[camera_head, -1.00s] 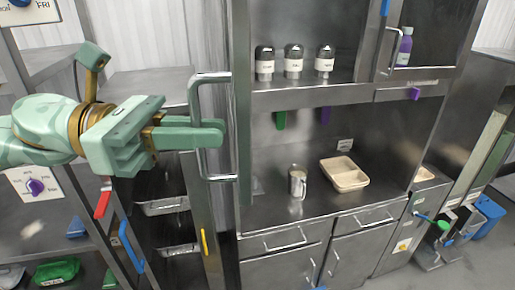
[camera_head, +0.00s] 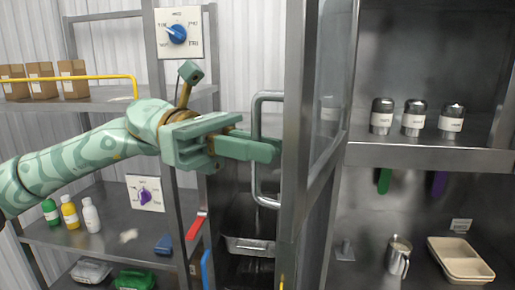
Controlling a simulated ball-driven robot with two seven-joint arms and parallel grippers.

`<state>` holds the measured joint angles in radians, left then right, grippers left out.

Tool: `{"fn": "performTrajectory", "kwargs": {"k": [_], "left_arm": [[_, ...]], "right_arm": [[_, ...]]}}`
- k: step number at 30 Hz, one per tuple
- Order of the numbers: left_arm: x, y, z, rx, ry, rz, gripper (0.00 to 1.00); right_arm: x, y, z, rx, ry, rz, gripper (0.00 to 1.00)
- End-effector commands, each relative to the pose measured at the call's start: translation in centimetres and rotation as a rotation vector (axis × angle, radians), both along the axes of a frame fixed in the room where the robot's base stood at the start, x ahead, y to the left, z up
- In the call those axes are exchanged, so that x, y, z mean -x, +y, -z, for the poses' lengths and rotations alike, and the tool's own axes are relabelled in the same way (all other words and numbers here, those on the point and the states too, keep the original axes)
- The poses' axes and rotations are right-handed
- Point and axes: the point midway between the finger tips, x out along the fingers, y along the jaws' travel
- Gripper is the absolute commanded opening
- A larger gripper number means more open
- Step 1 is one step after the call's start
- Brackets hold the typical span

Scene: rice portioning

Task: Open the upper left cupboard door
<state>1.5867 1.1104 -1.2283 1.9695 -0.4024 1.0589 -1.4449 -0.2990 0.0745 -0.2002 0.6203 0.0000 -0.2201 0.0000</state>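The upper left cupboard door (camera_head: 302,110) stands open, seen nearly edge-on, with a metal frame and a glass pane. Its outer side faces left and carries a long silver bar handle (camera_head: 257,186). My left gripper (camera_head: 262,147) reaches in from the left at the middle of this handle. Its pale green fingers cross the bar, one in front, and look closed around it; the contact itself is hidden behind the near finger. My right gripper is not in view.
Behind the door, the cupboard shelf (camera_head: 430,156) holds three shakers (camera_head: 413,118). Below are a metal jug (camera_head: 398,257) and a beige divided tray (camera_head: 460,259). At left, a rack shelf (camera_head: 110,216) holds bottles (camera_head: 70,212), and a yellow rail (camera_head: 70,78) runs above.

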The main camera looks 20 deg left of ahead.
Motion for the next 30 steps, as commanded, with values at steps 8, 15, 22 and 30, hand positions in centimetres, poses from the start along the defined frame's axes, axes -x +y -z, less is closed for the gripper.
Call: {"fn": "performTrajectory", "kwargs": {"k": [8, 15, 22, 30], "left_arm": [[0.0, 0.0, -0.2, 0.002, -0.003, -0.001, 0.27], [-0.1, 0.3, 0.0, 0.002, -0.002, -0.002, 0.27], [-0.9, 4.3, 0.3, 0.004, 0.001, -0.006, 0.27], [-2.2, 11.5, 0.3, 0.005, 0.001, -0.005, 0.27]], "right_arm": [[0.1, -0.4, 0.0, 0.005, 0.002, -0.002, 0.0], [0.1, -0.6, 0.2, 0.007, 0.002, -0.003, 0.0], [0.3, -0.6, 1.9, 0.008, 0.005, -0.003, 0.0], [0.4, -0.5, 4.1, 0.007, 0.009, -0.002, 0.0]]}}
